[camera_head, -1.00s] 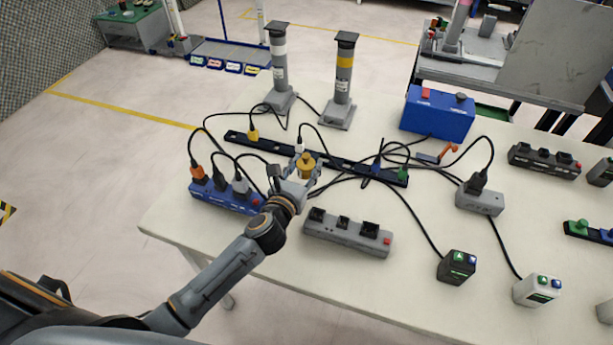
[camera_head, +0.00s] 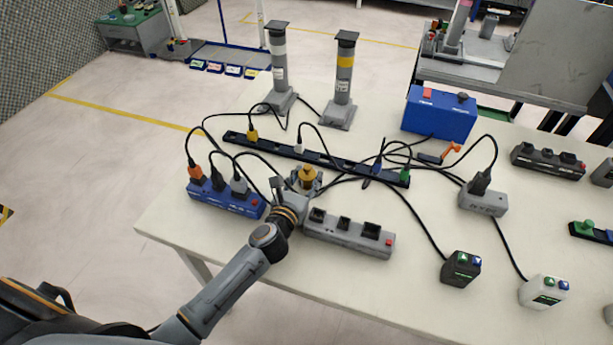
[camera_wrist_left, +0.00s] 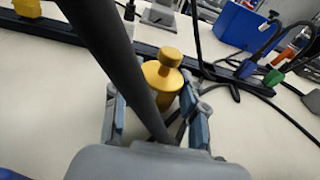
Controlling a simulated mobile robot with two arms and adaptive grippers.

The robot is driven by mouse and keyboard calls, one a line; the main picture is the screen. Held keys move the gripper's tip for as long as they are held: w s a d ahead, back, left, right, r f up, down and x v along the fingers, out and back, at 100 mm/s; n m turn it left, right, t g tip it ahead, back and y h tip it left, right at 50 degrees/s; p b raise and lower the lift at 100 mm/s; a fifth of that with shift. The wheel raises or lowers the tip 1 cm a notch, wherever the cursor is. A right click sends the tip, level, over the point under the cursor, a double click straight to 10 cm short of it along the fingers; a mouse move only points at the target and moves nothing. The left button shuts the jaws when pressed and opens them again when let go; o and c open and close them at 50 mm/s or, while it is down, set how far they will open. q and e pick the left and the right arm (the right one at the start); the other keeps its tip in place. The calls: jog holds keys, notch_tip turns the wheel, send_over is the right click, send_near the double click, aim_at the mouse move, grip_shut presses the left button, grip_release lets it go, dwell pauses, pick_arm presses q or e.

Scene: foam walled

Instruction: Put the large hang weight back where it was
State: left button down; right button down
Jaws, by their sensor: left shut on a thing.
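The large hang weight is a brass-coloured cylinder (camera_head: 307,174) with a narrower knob on top. My left gripper (camera_head: 300,184) is shut on it, near the black power strip on the white table. In the left wrist view the weight (camera_wrist_left: 162,76) stands upright between the two fingers, its knob above them. My right gripper is not in view.
A long black strip (camera_head: 275,147) runs behind the weight with black cables around it. A blue power strip (camera_head: 228,200) lies left and a grey one (camera_head: 345,236) right. Two grey posts (camera_head: 279,70) (camera_head: 345,80) and a blue box (camera_head: 438,112) stand behind. The table's front left is clear.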

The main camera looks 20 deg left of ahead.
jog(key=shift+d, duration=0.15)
pick_arm(q)
jog(key=c, duration=1)
grip_release()
jog(key=shift+s+f, duration=0.1)
jog(key=shift+f, duration=0.1)
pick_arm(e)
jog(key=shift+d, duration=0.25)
pick_arm(q)
jog(key=shift+r, duration=0.15)
jog(key=shift+r+p, duration=0.5)
jog(key=shift+r, duration=0.05)
jog(key=s, duration=0.4)
jog(key=s+r, duration=0.1)
jog(key=s, duration=0.2)
jog(key=s+b, duration=0.1)
jog(key=s, duration=0.3)
jog(key=shift+s+a+r, duration=0.3)
jog(key=shift+s+r, duration=0.05)
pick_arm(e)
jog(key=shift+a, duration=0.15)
